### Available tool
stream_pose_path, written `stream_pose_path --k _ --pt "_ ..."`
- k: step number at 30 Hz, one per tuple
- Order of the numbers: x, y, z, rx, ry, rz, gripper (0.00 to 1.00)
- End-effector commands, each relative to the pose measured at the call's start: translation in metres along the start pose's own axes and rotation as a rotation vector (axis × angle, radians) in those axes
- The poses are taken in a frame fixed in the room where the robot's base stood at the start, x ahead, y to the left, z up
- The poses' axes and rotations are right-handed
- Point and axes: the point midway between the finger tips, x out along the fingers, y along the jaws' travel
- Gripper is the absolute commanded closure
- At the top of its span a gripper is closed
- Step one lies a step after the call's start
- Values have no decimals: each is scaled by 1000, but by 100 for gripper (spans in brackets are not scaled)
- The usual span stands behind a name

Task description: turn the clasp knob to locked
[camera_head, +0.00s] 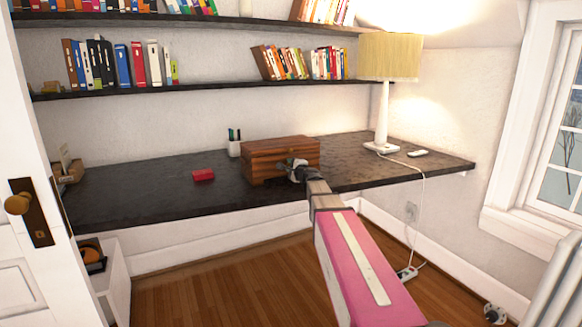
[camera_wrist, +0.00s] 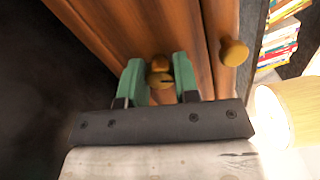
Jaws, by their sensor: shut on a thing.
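The clasp knob (camera_wrist: 160,72) is a small brass knob on the front of a wooden box, seen in the wrist view. My gripper (camera_wrist: 159,80) has its two green fingers on either side of this knob and is shut on it. A second round brass knob (camera_wrist: 234,52) sits to the right on the box and is clear of the fingers. In the head view the brown wooden box (camera_head: 272,157) stands on the dark desk, and my gripper (camera_head: 296,168) is at its front face. The knob is hidden there by my gripper.
The dark desk (camera_head: 130,195) runs along the wall. A lamp (camera_head: 382,125) and a small white object (camera_head: 417,153) are to the right. The left of the desk is mostly clear.

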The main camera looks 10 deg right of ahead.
Motion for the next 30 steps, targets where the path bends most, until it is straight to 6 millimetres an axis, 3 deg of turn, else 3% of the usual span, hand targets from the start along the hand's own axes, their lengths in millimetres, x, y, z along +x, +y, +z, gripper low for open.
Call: stream_pose_path --k 15,30 --pt "-1 1 0 -358 0 1 94" --pt "-1 2 0 -435 -1 1 94"
